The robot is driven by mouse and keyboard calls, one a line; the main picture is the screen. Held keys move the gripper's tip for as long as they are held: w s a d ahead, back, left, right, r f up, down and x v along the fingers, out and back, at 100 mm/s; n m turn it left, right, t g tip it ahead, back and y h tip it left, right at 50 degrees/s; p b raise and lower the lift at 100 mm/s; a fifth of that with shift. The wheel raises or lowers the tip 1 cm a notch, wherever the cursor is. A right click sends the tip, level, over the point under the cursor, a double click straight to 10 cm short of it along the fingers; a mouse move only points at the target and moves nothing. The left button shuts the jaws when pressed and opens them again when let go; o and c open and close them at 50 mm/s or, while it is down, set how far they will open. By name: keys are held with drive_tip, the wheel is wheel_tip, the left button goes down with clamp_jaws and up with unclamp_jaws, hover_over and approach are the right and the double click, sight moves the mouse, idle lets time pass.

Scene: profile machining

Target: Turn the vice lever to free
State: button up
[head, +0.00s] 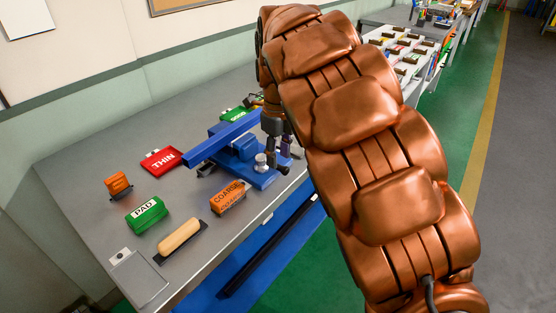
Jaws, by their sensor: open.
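The blue vice (262,179) stands on the grey workbench, near its right edge. A long blue bar (220,138) lies across it, pointing to the lower left. A small silver round part (261,161) shows at the front of the vice. I cannot clearly tell the lever from the other small parts there. My gripper (278,152) is open and points down, right at the vice beside the silver part. Whether the fingers touch anything is too small to tell.
On the workbench (80,165) lie a red THIN box (162,161), an orange block (118,184), a green PAD box (147,214), an orange COARSE box (228,197), a wooden-handled tool (180,236) and a grey plate (138,277). A green item (234,114) lies behind the vice.

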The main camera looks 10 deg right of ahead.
sight(281, 167)
wheel_tip(281, 167, up, 9)
drive_tip(key=shift+r, duration=0.2)
idle(0.3)
drive_tip(key=shift+s, duration=0.1)
drive_tip(key=s+d+f+n+p, duration=0.1)
drive_tip(key=s+d+f+n, duration=0.15)
drive_tip(key=s+n, duration=0.45)
drive_tip(key=s+d+f+n, duration=0.1)
drive_tip(key=s+d+n, duration=0.35)
drive_tip(key=s, duration=0.45)
drive_tip(key=s+f+n+g, duration=0.1)
drive_tip(key=s+f+n, duration=0.3)
drive_tip(key=s+n, duration=0.4)
drive_tip(key=s+f+n, duration=0.5)
drive_tip(key=s+n, duration=0.3)
drive_tip(key=s, duration=0.3)
drive_tip(key=shift+a+g+p, duration=0.35)
drive_tip(key=shift+a+g, duration=0.05)
drive_tip(key=shift+a, duration=0.05)
drive_tip(key=shift+s+f+n, duration=0.1)
drive_tip(key=shift+n, duration=0.15)
